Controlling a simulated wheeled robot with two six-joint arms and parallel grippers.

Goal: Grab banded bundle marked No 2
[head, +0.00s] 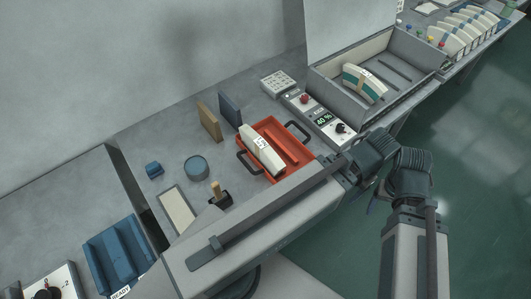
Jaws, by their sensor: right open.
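A cream, curved bundle (257,152) with a white label lies in the orange-red tray (271,171) in the middle of the bench; I cannot read its label surely. Another curved cream bundle with a teal band (362,83) and a small label stands in the open grey box (397,92) at the back right. My right arm crosses the lower middle and right. My right gripper is open and empty; its fingertips are hard to tell from the dark arm joints, right of the tray. My left gripper is not in view.
Several teal-and-cream bundles (465,33) stand in a row at the far right. A control box (320,116) sits between tray and grey box. Two upright blocks (209,122), a round blue-grey dish (196,168) and a wooden-handled tool (217,193) stand left. A blue tray (118,255) is lower left.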

